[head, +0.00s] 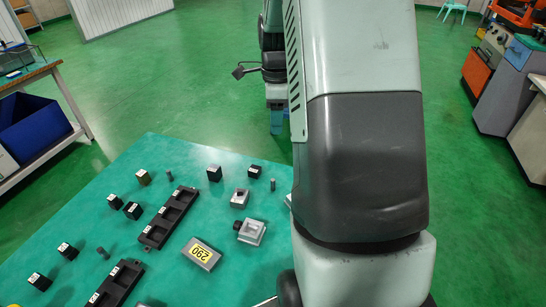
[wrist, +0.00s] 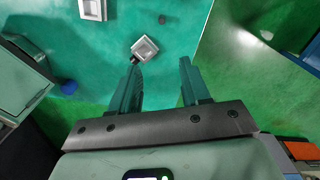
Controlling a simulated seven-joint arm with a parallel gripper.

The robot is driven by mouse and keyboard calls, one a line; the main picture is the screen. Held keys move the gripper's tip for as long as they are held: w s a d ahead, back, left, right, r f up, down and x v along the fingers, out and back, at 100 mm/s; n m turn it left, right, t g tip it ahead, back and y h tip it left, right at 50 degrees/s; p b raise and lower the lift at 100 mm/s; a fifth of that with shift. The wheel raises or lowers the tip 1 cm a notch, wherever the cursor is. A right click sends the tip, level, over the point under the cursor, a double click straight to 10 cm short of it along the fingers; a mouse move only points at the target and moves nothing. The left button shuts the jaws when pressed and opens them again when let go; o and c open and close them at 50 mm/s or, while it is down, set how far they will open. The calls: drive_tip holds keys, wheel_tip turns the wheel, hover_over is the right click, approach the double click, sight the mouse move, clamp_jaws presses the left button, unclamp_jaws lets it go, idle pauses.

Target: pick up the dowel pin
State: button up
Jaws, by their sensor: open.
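Several small dark grey upright cylinders that look like dowel pins stand on the green table (head: 215,166) in the head view: one at the back left (head: 169,175), one at the front left (head: 103,252) and one at the right near my arm (head: 272,185). I cannot tell which one the task means. In the wrist view a small dark piece (wrist: 162,19), perhaps a pin, lies beyond the fingertips. My gripper (wrist: 159,66) is open and empty in the wrist view, apart from that piece. In the head view my arm hides the gripper.
One grey block (wrist: 145,48) is just beyond the left finger. My arm covers the table's right side.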

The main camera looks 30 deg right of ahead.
hover_over(273, 180)
drive_tip(key=f, duration=1.7)
drive_tip(key=shift+s+d+f, duration=0.2)
drive_tip(key=shift+d+f, duration=0.1)
drive_tip(key=shift+f, duration=0.1)
drive_tip(key=shift+w+a+f, duration=0.15)
drive_tip(key=shift+f, duration=1.35)
drive_tip(key=shift+w+a+f, duration=0.1)
drive_tip(key=shift+f, duration=1.4)
clamp_jaws()
